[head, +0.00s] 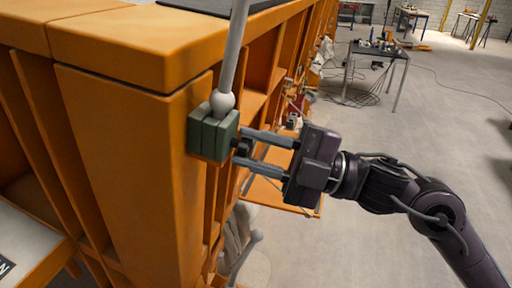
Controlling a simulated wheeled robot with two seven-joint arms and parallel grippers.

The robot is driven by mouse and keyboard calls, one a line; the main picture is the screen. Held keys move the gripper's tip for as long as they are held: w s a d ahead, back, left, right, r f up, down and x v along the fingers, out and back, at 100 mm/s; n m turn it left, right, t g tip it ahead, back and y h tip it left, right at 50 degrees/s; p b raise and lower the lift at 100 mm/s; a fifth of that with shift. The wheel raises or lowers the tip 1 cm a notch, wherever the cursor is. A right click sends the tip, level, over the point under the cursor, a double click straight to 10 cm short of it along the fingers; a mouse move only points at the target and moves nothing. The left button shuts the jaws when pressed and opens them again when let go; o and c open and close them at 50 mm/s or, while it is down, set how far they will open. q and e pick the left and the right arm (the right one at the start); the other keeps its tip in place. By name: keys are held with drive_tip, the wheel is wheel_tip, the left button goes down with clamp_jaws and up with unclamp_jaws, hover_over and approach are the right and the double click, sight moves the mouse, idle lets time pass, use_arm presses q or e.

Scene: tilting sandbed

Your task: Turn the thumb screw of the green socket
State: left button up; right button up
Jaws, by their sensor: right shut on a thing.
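The green socket (209,134) is a small blocky part fixed at the corner of the orange frame. A grey rod (235,50) with a ball at its lower end rises from the top of the socket. The dark thumb screw (241,147) sits on the socket's right side. My right gripper (243,152) comes in from the right, its two grey fingers at the screw and shut on it. The fingers partly hide the screw. My left gripper is not in view.
The orange frame (135,165) fills the left side, with ribs and openings along its right face. A grey panel (22,250) is at the lower left. A table (375,52) with items stands at the back. The concrete floor at right is mostly clear, with cables lying on it.

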drive_tip(key=m+t+p, duration=0.1)
drive_tip(key=m, duration=0.4)
drive_tip(key=shift+y+p, duration=0.3)
drive_tip(key=m+t+p, duration=0.1)
drive_tip(key=m+p, duration=0.1)
drive_tip(key=m, duration=0.2)
drive_tip(key=shift+m+t+p, duration=0.5)
drive_tip(key=shift+m+p, duration=0.2)
drive_tip(key=shift+m, duration=0.7)
drive_tip(key=shift+f, duration=0.1)
drive_tip(key=o, duration=0.9)
